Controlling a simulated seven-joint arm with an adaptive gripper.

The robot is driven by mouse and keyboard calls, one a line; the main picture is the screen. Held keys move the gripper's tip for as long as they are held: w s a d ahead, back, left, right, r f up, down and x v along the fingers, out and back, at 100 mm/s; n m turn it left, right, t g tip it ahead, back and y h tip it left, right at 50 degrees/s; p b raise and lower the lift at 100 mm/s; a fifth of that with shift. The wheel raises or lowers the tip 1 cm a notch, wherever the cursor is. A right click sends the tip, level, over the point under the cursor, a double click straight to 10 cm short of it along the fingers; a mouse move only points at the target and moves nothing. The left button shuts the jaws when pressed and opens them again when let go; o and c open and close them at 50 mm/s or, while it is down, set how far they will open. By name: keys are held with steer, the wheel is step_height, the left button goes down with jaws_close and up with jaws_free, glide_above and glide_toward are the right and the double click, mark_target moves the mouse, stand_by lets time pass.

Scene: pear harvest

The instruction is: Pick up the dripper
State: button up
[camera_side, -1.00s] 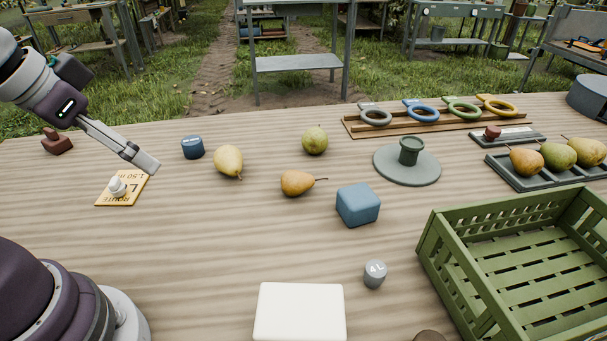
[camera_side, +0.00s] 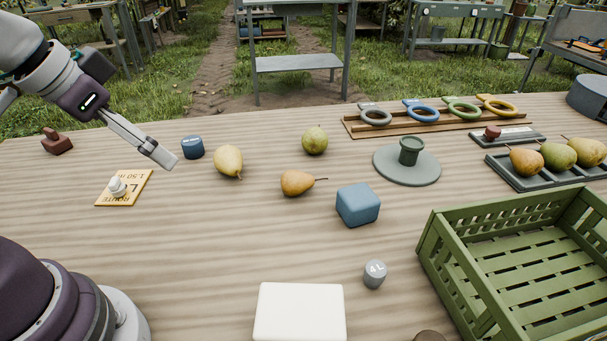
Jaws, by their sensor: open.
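A small grey cylinder (camera_side: 375,274) with a light marking that looks like "4L" stands upright on the table, left of the green crate; it looks like a dripper. A dark blue cylinder (camera_side: 192,148) with faint lettering stands at the back left and may be another. My gripper (camera_side: 162,157) is above the table at the left, close to the blue cylinder in the picture, pointing down to the right. It is open and empty. Its fingers are seen nearly edge-on, so the gap hardly shows.
A white knobbed piece (camera_side: 117,187) sits on a yellow card (camera_side: 134,190). Loose pears (camera_side: 228,160) and a blue block (camera_side: 358,205) lie mid-table. A green crate (camera_side: 436,240) fills the right front. A white block (camera_side: 300,310) is at the front.

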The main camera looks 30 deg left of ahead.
steer(key=w+d+f+m+h, duration=0.1)
steer(key=w+d+f+m, duration=0.15)
steer(key=w+d, duration=0.35)
steer(key=m+g+h, duration=0.1)
steer(key=m+h, duration=0.2)
steer(key=m, duration=0.3)
glide_toward(372, 269)
steer(key=x, duration=0.5)
steer(key=shift+w, duration=0.15)
steer(key=x, duration=0.6)
steer(key=shift+d+f, duration=0.1)
steer(key=c, duration=0.9)
